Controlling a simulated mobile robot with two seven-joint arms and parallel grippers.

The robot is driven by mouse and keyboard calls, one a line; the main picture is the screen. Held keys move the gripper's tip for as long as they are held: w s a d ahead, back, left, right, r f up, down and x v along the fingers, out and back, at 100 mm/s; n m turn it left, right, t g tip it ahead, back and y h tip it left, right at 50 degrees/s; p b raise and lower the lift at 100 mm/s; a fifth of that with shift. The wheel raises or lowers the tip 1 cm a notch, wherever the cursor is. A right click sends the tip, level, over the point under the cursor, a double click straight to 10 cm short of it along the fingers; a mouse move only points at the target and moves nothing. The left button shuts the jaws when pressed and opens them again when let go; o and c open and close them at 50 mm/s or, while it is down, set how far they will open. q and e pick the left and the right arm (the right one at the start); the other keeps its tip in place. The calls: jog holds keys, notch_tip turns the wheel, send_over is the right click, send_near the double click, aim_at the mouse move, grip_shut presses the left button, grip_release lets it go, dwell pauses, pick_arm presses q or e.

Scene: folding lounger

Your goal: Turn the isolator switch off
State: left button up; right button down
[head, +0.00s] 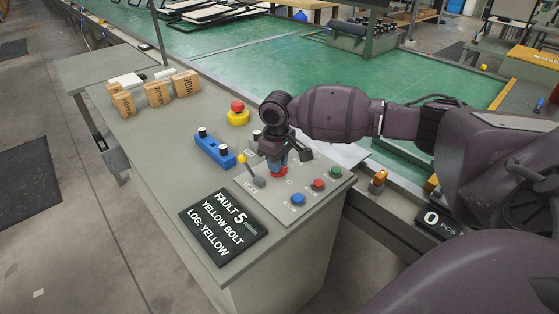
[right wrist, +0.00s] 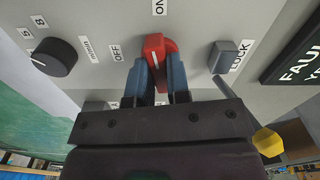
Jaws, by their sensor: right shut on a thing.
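The isolator switch is a red rotary knob (right wrist: 155,46) on the grey panel of the console. In the right wrist view its ON label is above it and its OFF label is to its left. The knob's long side runs roughly towards ON. My right gripper (right wrist: 163,78) has its blue fingers closed on both sides of the knob. In the head view the right gripper (head: 277,165) points down at the panel and hides most of the red knob (head: 281,171). My left gripper is not in view.
A yellow-tipped lever (head: 248,170) by the LOCK label, a blue button (head: 297,199), a red button (head: 318,184) and a green button (head: 335,171) surround the knob. A fault display (head: 223,227), blue block (head: 214,149) and emergency stop (head: 238,112) also stand on the console.

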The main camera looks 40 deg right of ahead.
jog(key=shift+r+n+p, duration=0.25)
jog(key=shift+n+p, duration=0.3)
jog(key=shift+n, duration=0.35)
jog(key=n+p, duration=0.1)
jog(key=n, duration=0.1)
jog(key=shift+n, duration=0.3)
jog(key=shift+f+n+p, duration=0.1)
jog(key=shift+n+p, duration=0.45)
jog(key=shift+n, duration=0.45)
jog(key=n+p, duration=0.1)
jog(key=n, duration=0.1)
jog(key=shift+n, duration=0.3)
jog(key=n, duration=0.5)
jog(key=shift+f+p, duration=0.15)
jog(key=shift+p, duration=0.25)
jog(key=shift+n, duration=1.1)
